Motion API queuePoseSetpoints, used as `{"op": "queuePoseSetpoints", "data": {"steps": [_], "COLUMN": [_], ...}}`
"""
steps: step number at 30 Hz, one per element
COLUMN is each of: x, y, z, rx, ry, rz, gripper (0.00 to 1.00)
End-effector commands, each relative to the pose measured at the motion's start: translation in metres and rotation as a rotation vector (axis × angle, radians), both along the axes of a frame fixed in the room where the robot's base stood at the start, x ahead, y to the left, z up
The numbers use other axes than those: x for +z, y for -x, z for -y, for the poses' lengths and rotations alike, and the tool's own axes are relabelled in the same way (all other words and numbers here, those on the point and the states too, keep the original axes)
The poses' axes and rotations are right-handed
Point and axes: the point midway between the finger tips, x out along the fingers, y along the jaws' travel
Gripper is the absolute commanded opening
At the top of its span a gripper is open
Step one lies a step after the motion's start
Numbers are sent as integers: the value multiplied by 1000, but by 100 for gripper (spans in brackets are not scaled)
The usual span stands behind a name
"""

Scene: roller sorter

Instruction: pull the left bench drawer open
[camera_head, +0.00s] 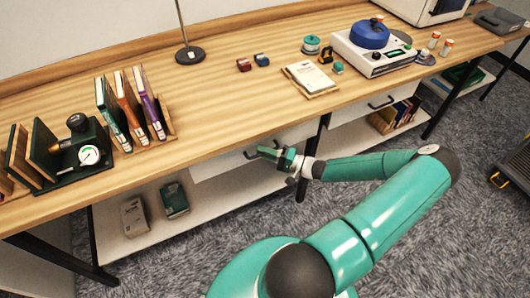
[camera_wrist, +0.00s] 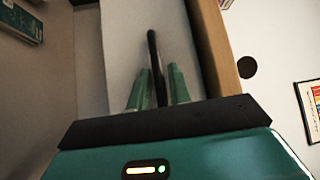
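The left bench drawer (camera_head: 224,164) has a white front under the tabletop and looks closed in the head view. Its black bar handle (camera_wrist: 154,50) shows in the wrist view, against the pale drawer front (camera_wrist: 122,50). My gripper (camera_head: 277,153) is at the drawer front and hides part of the handle in the head view. In the wrist view, my gripper's two green fingers (camera_wrist: 160,84) stand on either side of the handle. The handle lies nearer the left finger, with a narrow gap on the right, so the gripper looks open around it.
The right drawer (camera_head: 372,107) is closed. The wooden benchtop (camera_head: 225,110) above holds books (camera_head: 130,108), a gauge device (camera_head: 72,152) and a scale (camera_head: 372,52). A lower shelf (camera_head: 235,195) and a black bench leg (camera_head: 308,170) are near my gripper. Grey carpet (camera_head: 445,215) in front is open.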

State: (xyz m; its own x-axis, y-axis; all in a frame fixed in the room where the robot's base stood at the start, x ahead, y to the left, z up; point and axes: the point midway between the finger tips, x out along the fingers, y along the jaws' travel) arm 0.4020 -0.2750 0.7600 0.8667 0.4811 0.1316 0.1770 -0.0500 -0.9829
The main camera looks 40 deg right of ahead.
Motion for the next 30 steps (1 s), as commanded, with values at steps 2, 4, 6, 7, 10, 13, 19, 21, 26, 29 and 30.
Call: {"op": "queuePoseSetpoints", "data": {"steps": [2,4,6,7,10,13,19,21,26,29,30], "x": [0,0,0,0,0,0,0,0,0,0,0], "y": [0,0,0,0,1,3,21,31,65,91,102], "z": [0,0,0,0,0,0,-5,-9,-18,-26,-29], "rx": [0,0,0,0,0,0,0,0,0,0,-1], "ry": [0,0,0,0,0,0,0,0,0,-1,-1], "rz": [0,0,0,0,0,0,-2,-2,-2,-2,-3], "gripper": [6,0,0,0,0,0,0,0,0,0,0]}}
